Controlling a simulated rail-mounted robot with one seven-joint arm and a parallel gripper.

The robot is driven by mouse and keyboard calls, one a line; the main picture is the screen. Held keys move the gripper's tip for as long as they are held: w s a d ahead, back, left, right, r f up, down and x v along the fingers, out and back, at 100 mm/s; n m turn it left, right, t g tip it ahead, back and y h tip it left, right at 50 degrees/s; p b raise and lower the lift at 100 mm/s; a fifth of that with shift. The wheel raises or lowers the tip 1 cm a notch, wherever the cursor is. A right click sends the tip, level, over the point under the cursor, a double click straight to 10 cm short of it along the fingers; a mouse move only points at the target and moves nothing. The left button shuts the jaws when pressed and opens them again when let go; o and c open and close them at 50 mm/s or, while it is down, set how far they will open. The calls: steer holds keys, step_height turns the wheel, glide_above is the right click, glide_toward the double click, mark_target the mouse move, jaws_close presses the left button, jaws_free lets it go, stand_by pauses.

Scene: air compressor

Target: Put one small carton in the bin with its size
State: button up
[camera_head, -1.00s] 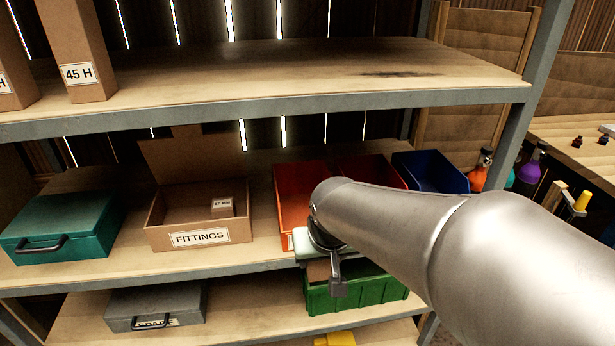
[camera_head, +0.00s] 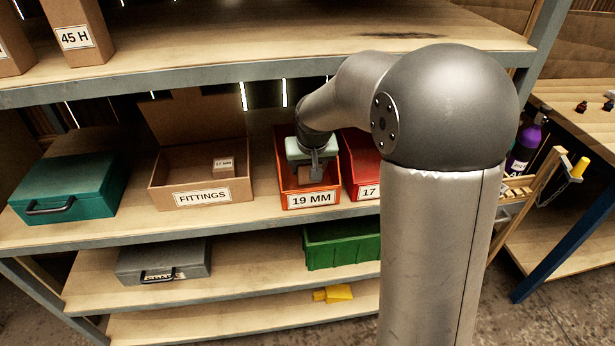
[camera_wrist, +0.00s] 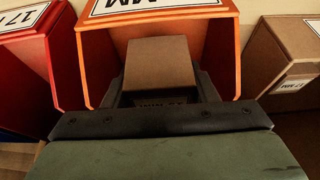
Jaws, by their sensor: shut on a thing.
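My gripper (camera_head: 314,170) is shut on a small brown carton (camera_wrist: 160,65), which shows between the fingers in the wrist view. A label on the carton's near face is mostly shaded and upside down, so I cannot surely read its size. The gripper and carton are at the opening of the orange bin labelled 19 MM (camera_head: 281,160), within its outline. I cannot tell whether the carton touches the bin floor. A red bin labelled 17 (camera_head: 362,172) stands just to the right, partly hidden by my arm. Another small carton (camera_head: 223,164), apparently marked 17 MM, sits in the FITTINGS box.
The open cardboard FITTINGS box (camera_head: 201,197) stands left of the orange bin, with a teal case (camera_head: 68,190) further left. The upper shelf (camera_head: 300,72) overhangs this level. A green bin (camera_head: 342,248) and a grey case (camera_head: 163,262) are below.

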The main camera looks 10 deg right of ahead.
mark_target(309, 182)
steer(key=shift+f, duration=2.65)
steer(key=shift+f, duration=0.25)
steer(key=o, duration=1)
steer(key=shift+r, duration=0.1)
steer(key=shift+s+r, duration=0.1)
steer(key=shift+r, duration=0.3)
steer(key=v, duration=1.1)
steer(key=shift+s+r, duration=0.2)
